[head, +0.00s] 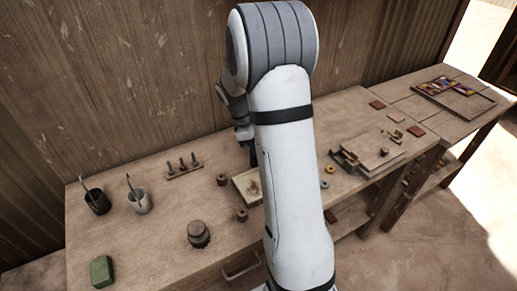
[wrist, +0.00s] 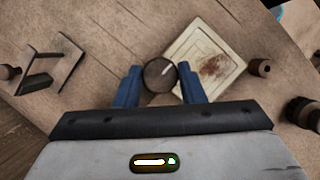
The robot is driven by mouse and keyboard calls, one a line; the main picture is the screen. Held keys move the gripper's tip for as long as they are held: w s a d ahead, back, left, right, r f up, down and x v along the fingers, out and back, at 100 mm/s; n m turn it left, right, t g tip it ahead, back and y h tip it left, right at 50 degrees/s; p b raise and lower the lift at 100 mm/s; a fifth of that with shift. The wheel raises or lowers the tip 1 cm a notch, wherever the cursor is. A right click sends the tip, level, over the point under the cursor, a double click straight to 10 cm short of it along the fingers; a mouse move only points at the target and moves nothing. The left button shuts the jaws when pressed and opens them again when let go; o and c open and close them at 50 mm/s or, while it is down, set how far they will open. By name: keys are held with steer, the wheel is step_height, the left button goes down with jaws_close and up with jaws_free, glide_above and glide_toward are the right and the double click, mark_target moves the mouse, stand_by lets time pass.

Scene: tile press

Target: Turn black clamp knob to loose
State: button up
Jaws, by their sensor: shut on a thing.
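The black clamp knob (wrist: 158,80) is round and dark with a short pale line on its top, pointing to the upper right in the wrist view. My gripper (wrist: 159,70) has its two blue fingers on either side of the knob and is shut on it. A square cream plate (wrist: 205,45) with a rusty brown stain lies just right of the knob, and its edge also shows in the head view (head: 239,183). In the head view my arm hides the knob and the fingertips.
A dark round pot (head: 198,235), a black cup (head: 97,203), a grey cup (head: 140,204) and a green block (head: 101,271) stand on the bench's left part. A peg rack (head: 184,170) stands behind. A wooden jig (head: 365,148) lies right of my arm.

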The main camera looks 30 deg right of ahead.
steer(key=shift+w+r, duration=0.1)
steer(key=shift+w, duration=0.05)
steer(key=o, duration=0.9)
steer(key=shift+a, duration=0.1)
steer(key=shift+o, duration=0.4)
steer(key=v, duration=0.7)
steer(key=shift+r+b, duration=0.3)
steer(key=shift+b, duration=0.1)
steer(key=shift+a, duration=0.15)
